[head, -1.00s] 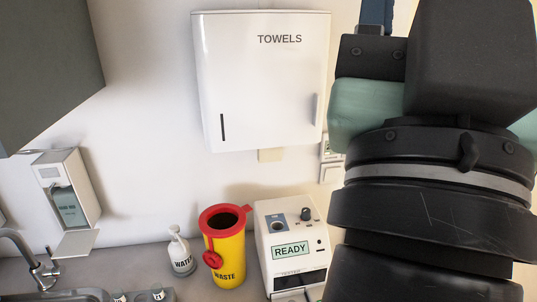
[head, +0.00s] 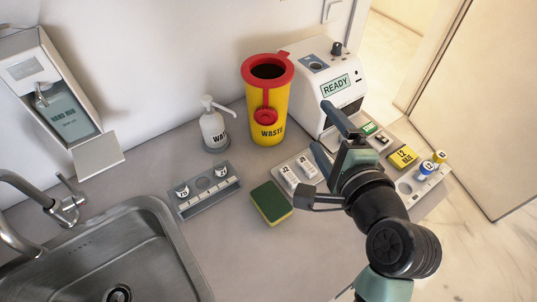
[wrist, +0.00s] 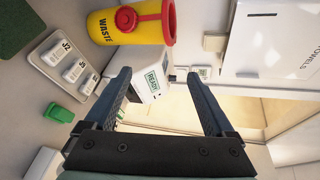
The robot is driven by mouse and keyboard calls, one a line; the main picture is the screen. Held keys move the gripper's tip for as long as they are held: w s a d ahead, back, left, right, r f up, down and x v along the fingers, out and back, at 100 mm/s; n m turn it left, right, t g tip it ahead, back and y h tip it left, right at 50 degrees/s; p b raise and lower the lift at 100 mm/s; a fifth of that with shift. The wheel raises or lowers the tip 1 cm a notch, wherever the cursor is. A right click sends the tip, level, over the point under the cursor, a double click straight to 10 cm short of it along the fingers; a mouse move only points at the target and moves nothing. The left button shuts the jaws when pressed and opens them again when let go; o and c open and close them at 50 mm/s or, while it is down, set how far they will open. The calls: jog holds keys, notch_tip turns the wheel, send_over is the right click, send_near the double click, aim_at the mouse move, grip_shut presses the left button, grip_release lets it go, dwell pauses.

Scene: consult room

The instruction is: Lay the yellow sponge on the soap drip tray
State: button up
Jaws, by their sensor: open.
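The sponge (head: 271,203) lies flat on the counter right of the sink, with a green top and a yellow lower side. A dark green patch in the wrist view's upper left corner (wrist: 14,28) appears to be the sponge. The soap drip tray (head: 97,154) is a pale plate below the hand-wash dispenser (head: 60,95) on the wall; it looks bare. My gripper (head: 319,125) is open and empty, right of and above the sponge, in front of the READY machine. Its spread fingers also show in the wrist view (wrist: 158,77).
The yellow waste bin (head: 266,105) and white pump bottle (head: 213,125) stand along the wall. A grey rack (head: 206,194) lies between sink (head: 150,215) and sponge. The READY machine (head: 325,75) and a tray of labelled items (head: 415,205) are near my arm. The tap (head: 65,208) stands left.

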jog(key=s+f+m+g+y+b, duration=0.1)
jog(key=s+f+m, duration=0.25)
jog(key=f, duration=0.35)
jog(key=s+f+m+g+y+b, duration=0.1)
jog(key=s+f+m+g, duration=0.2)
jog(key=f, duration=0.4)
jog(key=m+y, duration=0.2)
jog(key=m, duration=0.3)
send_near(281, 213)
jog(key=shift+t, duration=0.3)
jog(key=x, duration=0.5)
jog(key=shift+w+a+f, duration=0.15)
jog(key=shift+f, duration=0.35)
jog(key=shift+x, duration=3.1)
jog(key=shift+a+r, duration=0.15)
jog(key=shift+r, duration=0.05)
